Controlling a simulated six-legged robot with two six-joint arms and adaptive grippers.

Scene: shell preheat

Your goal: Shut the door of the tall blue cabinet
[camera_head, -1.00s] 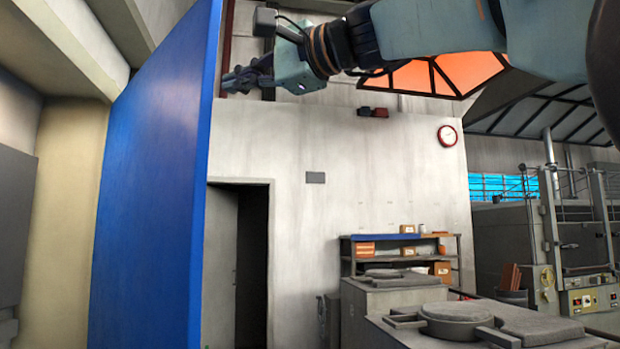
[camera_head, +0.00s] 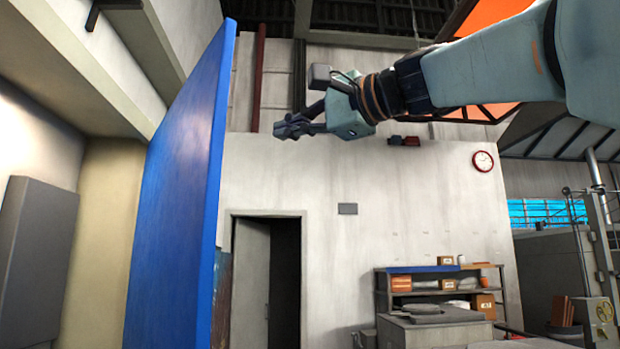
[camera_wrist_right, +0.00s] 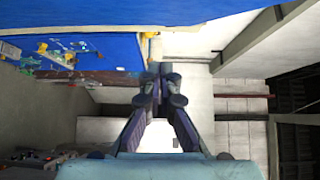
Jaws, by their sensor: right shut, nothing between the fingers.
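The blue panel that looks like the cabinet door (camera_head: 170,205) stands tall and upright at the left in the head view. I see it at a steep slant, with its near edge facing right. The cabinet body is not clearly in this view. My right gripper (camera_head: 278,129) is shut and empty, pointing left, with a gap in the picture between its tips and the panel's edge. In the right wrist view, the closed fingers (camera_wrist_right: 158,82) point toward a blue surface (camera_wrist_right: 105,45) with small coloured items along it. I cannot tell any contact. My left gripper is out of view.
A grey wall box (camera_head: 35,250) hangs at the far left. Behind are a dark doorway (camera_head: 285,280), a shelf with boxes (camera_head: 440,270) and a wall clock (camera_head: 483,161). Grey equipment (camera_head: 555,280) stands at the right.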

